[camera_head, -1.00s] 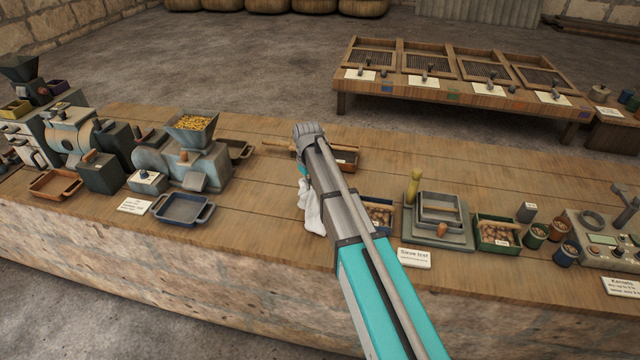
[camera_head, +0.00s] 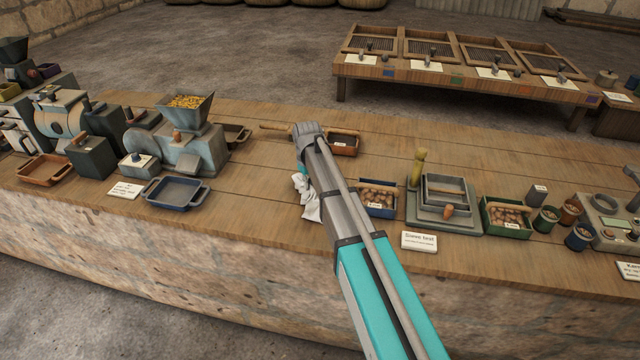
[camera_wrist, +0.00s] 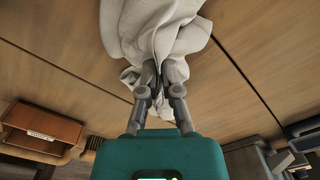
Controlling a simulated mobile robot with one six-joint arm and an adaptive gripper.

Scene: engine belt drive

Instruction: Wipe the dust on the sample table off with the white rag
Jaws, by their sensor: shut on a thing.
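The white rag (camera_head: 307,200) shows just left of my arm over the wooden sample table (camera_head: 255,205), which is partly hidden by the arm. My gripper (camera_wrist: 160,78) is shut on the rag in the wrist view, where the crumpled cloth (camera_wrist: 150,28) spreads in folds beyond the fingertips against the planks. The fingers are hidden behind my arm in the head view. I cannot tell whether the whole rag touches the tabletop. I cannot make out distinct dust on the table.
A small brown tray (camera_head: 345,147) lies just beyond my wrist. A blue box of nuts (camera_head: 378,197) and a sieve stand (camera_head: 445,208) are to the right. A mill (camera_head: 180,145) and a blue tray (camera_head: 175,190) are left. Bare planks lie between.

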